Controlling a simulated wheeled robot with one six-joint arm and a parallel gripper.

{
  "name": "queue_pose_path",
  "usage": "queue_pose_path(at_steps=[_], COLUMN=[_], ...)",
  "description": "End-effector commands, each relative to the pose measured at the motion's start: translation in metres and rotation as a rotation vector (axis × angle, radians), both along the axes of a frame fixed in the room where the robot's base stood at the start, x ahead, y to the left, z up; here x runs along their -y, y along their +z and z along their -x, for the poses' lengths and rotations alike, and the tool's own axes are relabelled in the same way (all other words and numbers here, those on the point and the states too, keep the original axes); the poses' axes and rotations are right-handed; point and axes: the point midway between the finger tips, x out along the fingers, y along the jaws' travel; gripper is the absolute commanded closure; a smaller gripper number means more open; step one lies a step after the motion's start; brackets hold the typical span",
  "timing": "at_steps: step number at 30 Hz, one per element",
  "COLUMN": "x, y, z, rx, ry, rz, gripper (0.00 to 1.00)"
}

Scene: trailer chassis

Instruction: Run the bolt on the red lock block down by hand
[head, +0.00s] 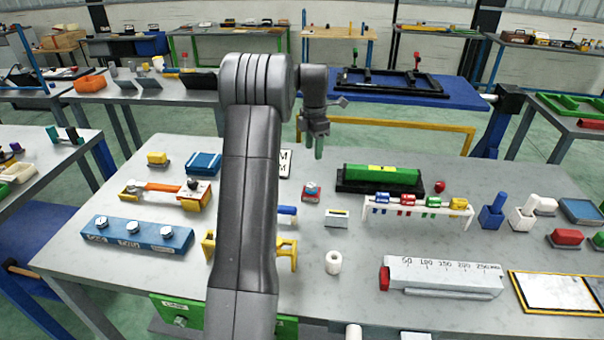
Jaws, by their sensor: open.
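My gripper (317,148) points down above the far middle of the grey table, open, with green at its tips; nothing is clearly held. A small red block (311,197) with a blue and white top sits on the table below and nearer than my gripper, apart from it. A red block (407,200) also sits on a white rack (470,218), between a blue and a green one. I cannot tell which red piece is the lock block, and no bolt on either is clear at this size.
A green bar (382,174) in a black tray lies right of my gripper. A blue bar (112,233) with several bolt heads lies left. A white tube (333,263) and a white ruler-marked block (442,272) are nearer. My arm hides part of the table, including a yellow stand's middle.

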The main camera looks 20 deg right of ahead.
Motion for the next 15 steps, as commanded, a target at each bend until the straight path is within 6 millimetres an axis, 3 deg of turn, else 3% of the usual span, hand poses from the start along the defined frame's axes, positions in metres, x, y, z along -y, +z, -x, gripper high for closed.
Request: queue_pose_path(at_steps=[5,15], x=[-0.001,-0.001], y=[-0.025,-0.096], z=[0.001,0.001], rx=[-0.004,-0.003], ry=[0.000,-0.001], rz=[-0.002,-0.002], gripper=[0.51,0.51])
